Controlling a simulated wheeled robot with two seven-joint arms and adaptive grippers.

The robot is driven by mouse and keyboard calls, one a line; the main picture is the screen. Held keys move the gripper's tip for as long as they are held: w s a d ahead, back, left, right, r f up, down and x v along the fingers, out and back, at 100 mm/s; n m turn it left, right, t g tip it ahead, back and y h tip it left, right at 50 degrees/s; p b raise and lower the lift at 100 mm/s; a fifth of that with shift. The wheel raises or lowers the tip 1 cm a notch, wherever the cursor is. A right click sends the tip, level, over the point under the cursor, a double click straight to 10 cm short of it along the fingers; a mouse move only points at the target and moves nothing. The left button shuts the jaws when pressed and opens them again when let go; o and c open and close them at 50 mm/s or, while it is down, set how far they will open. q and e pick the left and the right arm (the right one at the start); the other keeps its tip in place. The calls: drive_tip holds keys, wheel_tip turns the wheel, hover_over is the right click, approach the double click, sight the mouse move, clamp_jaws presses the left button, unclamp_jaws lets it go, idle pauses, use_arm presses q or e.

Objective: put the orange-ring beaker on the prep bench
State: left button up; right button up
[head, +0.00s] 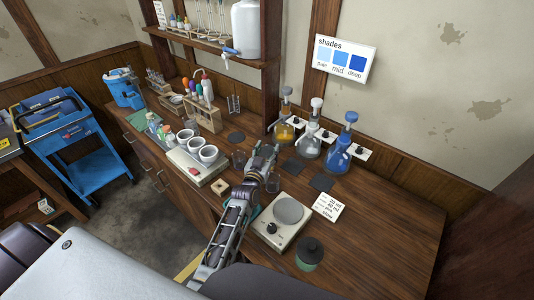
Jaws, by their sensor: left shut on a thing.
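My left gripper (263,157) reaches over the middle of the wooden bench (384,226), below the row of flasks. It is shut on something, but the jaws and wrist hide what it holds. I cannot make out an orange ring on either one. My right gripper is not in view.
A hotplate (282,224) and dark-lidded jar (310,253) stand right of my arm. A white tray with several cups (196,171) is left. Yellow, clear and blue flasks (338,158) stand behind. The bench's right end is clear. A blue cart (84,150) stands far left.

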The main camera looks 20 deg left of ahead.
use_arm(q)
drive_tip(key=shift+f, duration=0.1)
idle(0.4)
drive_tip(key=o, duration=1.4)
drive_tip(key=shift+c, duration=0.2)
drive_tip(key=s, duration=1.2)
drive_tip(key=shift+d+b, duration=0.35)
drive_tip(key=shift+b, duration=0.1)
